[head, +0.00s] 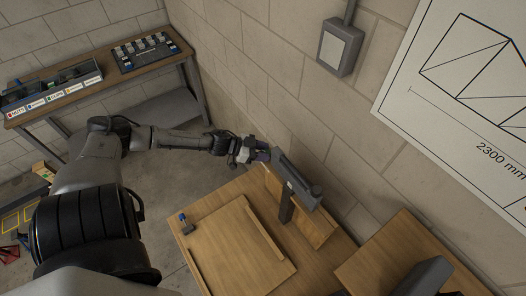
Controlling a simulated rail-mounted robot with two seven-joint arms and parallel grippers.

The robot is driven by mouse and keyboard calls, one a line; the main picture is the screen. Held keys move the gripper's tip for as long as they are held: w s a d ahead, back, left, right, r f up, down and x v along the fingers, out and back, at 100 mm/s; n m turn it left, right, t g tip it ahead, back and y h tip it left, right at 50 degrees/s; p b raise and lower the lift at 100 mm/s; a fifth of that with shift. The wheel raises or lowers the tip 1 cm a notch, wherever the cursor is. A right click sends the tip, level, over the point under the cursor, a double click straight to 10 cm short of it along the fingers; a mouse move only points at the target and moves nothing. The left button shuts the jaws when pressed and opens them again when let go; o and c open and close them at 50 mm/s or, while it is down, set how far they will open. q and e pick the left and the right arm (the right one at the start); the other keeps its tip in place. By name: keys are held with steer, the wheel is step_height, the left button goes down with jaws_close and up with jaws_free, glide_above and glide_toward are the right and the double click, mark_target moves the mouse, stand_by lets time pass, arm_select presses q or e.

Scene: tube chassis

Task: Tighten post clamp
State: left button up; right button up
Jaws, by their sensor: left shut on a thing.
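The post clamp (294,178) is a long dark grey block, tilted down to the right, on top of a short dark post (287,208). The post stands by a wooden board on the wooden bench (185,238). My left gripper (262,155) is at the upper left end of the clamp and shut on a part there. The fingers hide most of that part, and its exact shape is too small to tell. My right gripper is not in view.
A small blue-topped piece (184,219) stands at the bench's left edge. A side table (192,52) at upper left holds a tool tray (148,51) and labelled bins (52,93). The wall has a grey box (340,47) and a drawing (465,75). The floor between is clear.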

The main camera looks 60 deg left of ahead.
arm_select(q)
steer(key=shift+a+f+m+g+h+b, duration=0.1)
steer(key=shift+f+m+g+h+b, duration=0.1)
steer(key=shift+m+g+h+b, duration=0.45)
steer(key=m+g+h+b, duration=0.1)
steer(key=m+b, duration=0.1)
steer(key=b, duration=0.2)
steer(key=m+g+h+b, duration=0.2)
steer(key=b, duration=0.3)
steer(key=m+g+h+b, duration=0.2)
steer(key=m+b, duration=0.1)
steer(key=b, duration=0.1)
steer(key=shift+w+a+f+g, duration=0.1)
steer(key=shift+w+a+g, duration=0.1)
steer(key=shift+w+g, duration=0.1)
steer(key=shift+r+m+g+h+b, duration=0.2)
steer(key=shift+m+g+h+b, duration=0.15)
steer(key=shift+m+g+b, duration=0.65)
steer(key=shift+g+b, duration=0.25)
steer(key=shift+b, duration=0.15)
steer(key=shift+r, duration=0.1)
steer(key=o, duration=0.6)
steer(key=shift+o, duration=0.2)
